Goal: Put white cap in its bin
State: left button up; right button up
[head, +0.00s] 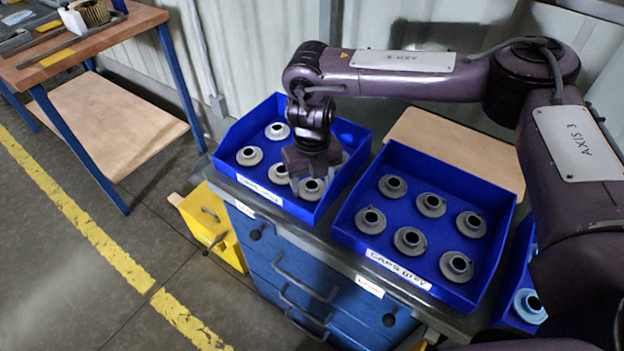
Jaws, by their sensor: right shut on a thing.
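My right gripper (311,181) reaches down into the left blue bin (232,168), near its front right. It is shut on a white cap (312,189), a pale flanged ring with a dark hole. The cap sits low in the bin; I cannot tell whether it touches the floor. Other pale caps stand in this bin, such as one at the back (277,131) and one at the left (249,155). The gripper partly hides others. The bin's label is hard to read. My left gripper is out of view.
The right blue bin (345,237), labelled for grey caps, holds several darker grey caps (431,204). Both bins stand on a blue drawer cabinet (290,285). A lower blue bin with a pale blue part (529,305) is at the right. A wooden workbench (100,45) is at the left.

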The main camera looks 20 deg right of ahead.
aim_at(312, 186)
jog(key=o, duration=0.9)
jog(key=shift+o, duration=0.2)
notch_tip(312, 186, up, 12)
jog(key=shift+p, duration=0.45)
